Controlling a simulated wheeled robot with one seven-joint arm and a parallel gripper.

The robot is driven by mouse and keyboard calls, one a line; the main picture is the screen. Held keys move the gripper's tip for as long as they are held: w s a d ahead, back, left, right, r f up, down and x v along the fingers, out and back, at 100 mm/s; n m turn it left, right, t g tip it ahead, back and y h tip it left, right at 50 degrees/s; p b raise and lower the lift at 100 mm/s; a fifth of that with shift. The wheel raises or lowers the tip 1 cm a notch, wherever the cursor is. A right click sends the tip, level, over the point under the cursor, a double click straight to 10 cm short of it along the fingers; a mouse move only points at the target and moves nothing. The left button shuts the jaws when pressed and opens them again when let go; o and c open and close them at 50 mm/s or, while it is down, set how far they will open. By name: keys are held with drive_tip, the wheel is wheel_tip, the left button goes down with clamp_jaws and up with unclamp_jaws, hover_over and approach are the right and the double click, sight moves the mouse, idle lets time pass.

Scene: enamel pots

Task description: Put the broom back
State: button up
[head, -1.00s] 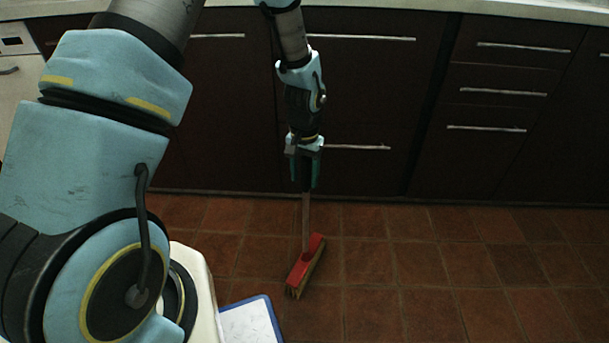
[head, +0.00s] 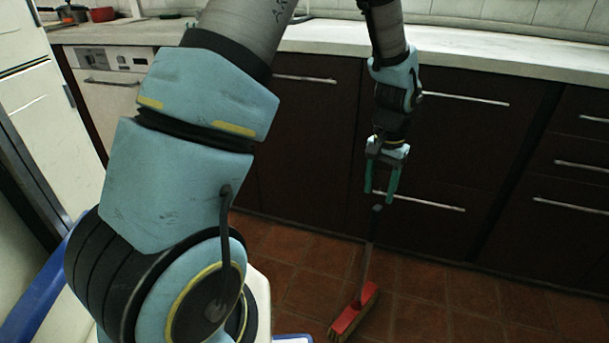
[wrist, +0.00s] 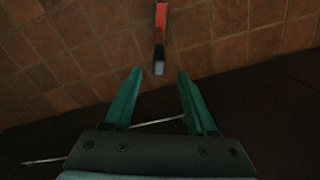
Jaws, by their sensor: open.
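The broom has a red head (head: 354,312) with bristles on the tiled floor and a thin greyish handle rising from it, near the dark cabinets. In the wrist view the broom (wrist: 161,22) is seen from above, its pale handle end in line with the gap between the fingers. My gripper (head: 380,193) has green fingers spread apart, pointing down just above the handle's top end. Nothing is between the fingers. The handle end looks clear of them. The broom seems to stand on its head; whether it leans on the cabinet cannot be told.
Dark cabinets with bar handles (head: 425,201) stand close behind my gripper, under a pale counter (head: 480,62). A white appliance (head: 115,90) and a red pot (head: 101,14) are at the left. Tiled floor (head: 430,315) is open to the broom's right.

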drive_tip(key=w+a+r+n+t, duration=0.1)
drive_tip(key=a+r+n, duration=0.15)
drive_tip(key=a, duration=0.65)
drive_tip(key=w+a+r+n, duration=0.15)
drive_tip(key=a+r, duration=0.25)
drive_tip(key=a, duration=0.4)
drive_tip(key=s+a+r+n, duration=0.1)
drive_tip(key=s+a+n, duration=0.1)
drive_tip(key=a, duration=0.4)
drive_tip(key=s+a+r+n, duration=0.2)
drive_tip(key=s+a, duration=0.2)
drive_tip(key=a, duration=0.2)
drive_tip(key=shift+a+t, duration=0.3)
drive_tip(key=shift+t, duration=0.1)
